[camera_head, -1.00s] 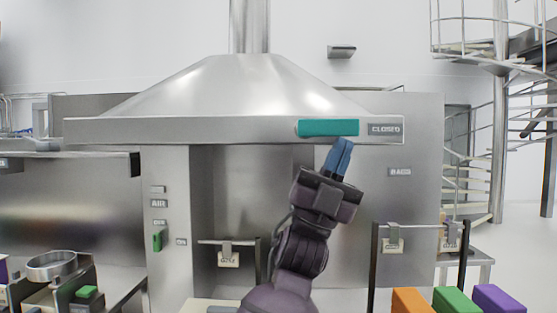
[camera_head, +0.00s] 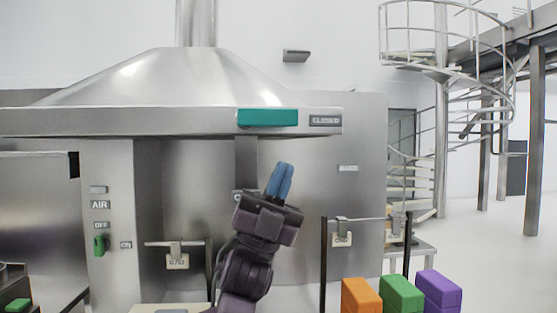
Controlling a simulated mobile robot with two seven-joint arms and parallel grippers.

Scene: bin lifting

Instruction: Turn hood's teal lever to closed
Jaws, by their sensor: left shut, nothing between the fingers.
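The teal lever (camera_head: 268,118) lies horizontal on the front edge of the metal hood (camera_head: 150,122). Its right end points toward the CLOSED label (camera_head: 325,120). My left gripper (camera_head: 280,180) is below the lever, its blue fingers together and pointing up. A clear gap lies between the fingertips and the lever, and the gripper holds nothing. My right gripper is not in view.
A green lever (camera_head: 99,245) sits on the panel at left with AIR, OFF and ON labels. Orange (camera_head: 361,295), green (camera_head: 401,294) and purple (camera_head: 439,291) blocks stand at lower right. Metal frames with hanging tags (camera_head: 342,238) stand behind. Open floor lies at right.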

